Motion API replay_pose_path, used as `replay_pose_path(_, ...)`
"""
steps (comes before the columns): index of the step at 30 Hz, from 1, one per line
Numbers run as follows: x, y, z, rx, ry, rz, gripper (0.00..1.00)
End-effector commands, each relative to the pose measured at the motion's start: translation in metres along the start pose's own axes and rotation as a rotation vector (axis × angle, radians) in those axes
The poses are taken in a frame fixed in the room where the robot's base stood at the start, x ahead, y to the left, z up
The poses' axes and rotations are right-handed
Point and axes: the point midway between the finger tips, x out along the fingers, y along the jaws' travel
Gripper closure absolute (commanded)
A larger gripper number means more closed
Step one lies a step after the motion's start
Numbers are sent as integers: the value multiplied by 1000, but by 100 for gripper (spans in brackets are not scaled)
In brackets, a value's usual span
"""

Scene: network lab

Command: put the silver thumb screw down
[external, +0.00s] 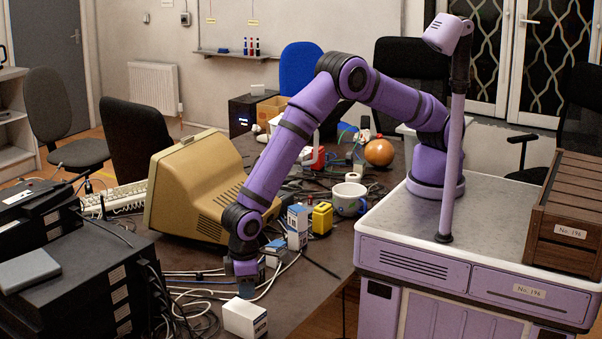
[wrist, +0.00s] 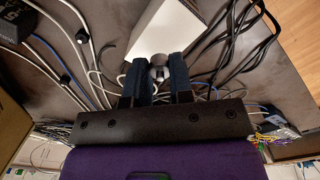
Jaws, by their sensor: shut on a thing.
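My gripper (wrist: 158,80) points down at the table, with its two dark blue fingers shut on the silver thumb screw (wrist: 158,66). The screw shows as a small grey, rounded piece between the fingertips. In the external view my gripper (external: 246,287) is low over the near part of the table, and the screw is too small or hidden to make out there. A white box (wrist: 166,28) is just beyond the fingertips in the wrist view. I cannot tell whether the screw touches the table.
The white box also shows in the external view (external: 245,319), close to my gripper. Loose cables (external: 190,305) lie around it. A beige monitor (external: 190,195), small boxes (external: 297,225), a yellow item (external: 322,217) and a white mug (external: 349,198) stand nearby. Bare table shows at the right (external: 315,275).

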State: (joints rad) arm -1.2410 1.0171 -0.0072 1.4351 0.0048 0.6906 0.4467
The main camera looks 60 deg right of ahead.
Motion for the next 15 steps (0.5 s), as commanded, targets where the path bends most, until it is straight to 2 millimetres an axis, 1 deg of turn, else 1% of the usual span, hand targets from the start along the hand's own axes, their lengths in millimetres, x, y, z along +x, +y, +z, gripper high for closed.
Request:
replay_pose_path(5, 2, -1, -10, 0, -1, 1, 100)
replay_pose_path(10, 28, -1, -8, 0, -2, 1, 100)
replay_pose_path(12, 34, -1, -8, 0, -1, 1, 100)
replay_pose_path(15, 36, -1, -8, 0, 0, 0, 100)
